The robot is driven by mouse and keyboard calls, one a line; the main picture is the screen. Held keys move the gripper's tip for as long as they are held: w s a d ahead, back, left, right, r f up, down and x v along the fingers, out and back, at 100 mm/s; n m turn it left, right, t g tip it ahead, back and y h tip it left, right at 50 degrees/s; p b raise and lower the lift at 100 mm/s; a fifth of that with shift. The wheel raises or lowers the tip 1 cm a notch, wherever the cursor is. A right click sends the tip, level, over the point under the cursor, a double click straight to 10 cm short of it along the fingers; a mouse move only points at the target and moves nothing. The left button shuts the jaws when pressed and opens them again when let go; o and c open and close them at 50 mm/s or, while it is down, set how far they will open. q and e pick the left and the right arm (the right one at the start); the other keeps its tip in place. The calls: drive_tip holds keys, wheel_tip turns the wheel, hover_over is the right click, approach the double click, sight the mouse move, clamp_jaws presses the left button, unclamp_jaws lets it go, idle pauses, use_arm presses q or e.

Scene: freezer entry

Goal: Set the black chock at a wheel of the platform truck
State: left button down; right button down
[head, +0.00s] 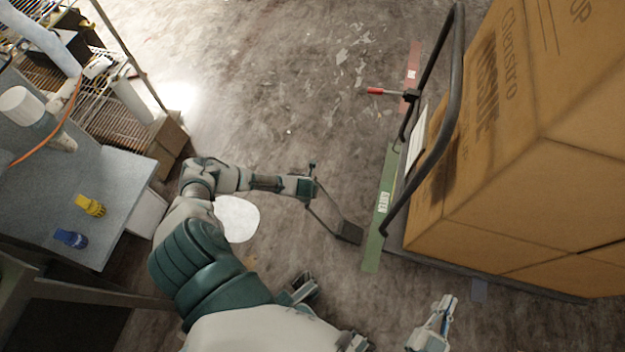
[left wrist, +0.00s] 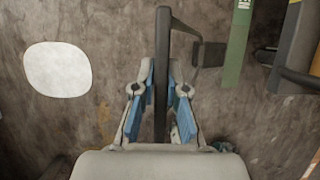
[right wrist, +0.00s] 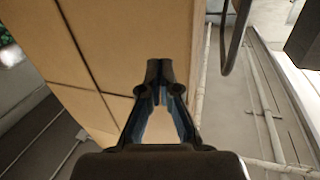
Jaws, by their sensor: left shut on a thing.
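The black chock (head: 349,232) is a dark block on a long thin bar. My left gripper (head: 306,188) is shut on that bar, which also runs between its fingers in the left wrist view (left wrist: 161,85). The block (left wrist: 208,54) hangs off to the right there, apart from the platform truck. The platform truck (head: 520,287) stands at the right with its black tube handle (head: 452,110) and large cardboard boxes. I cannot make out its wheels clearly. My right gripper (head: 447,308) is empty near the truck's front side; its fingertips meet in the right wrist view (right wrist: 159,72).
A green strip (head: 381,205) with lettering and a red strip (head: 412,62) lie along the truck's handle end. A red-gripped lever (head: 385,92) sticks out there. A white round patch (head: 237,217) is on the floor. A grey table (head: 45,200) stands left. The middle floor is clear.

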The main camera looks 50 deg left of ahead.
use_arm(q)
drive_tip(key=shift+w+r, duration=0.1)
use_arm(e)
drive_tip(key=shift+a, duration=0.1)
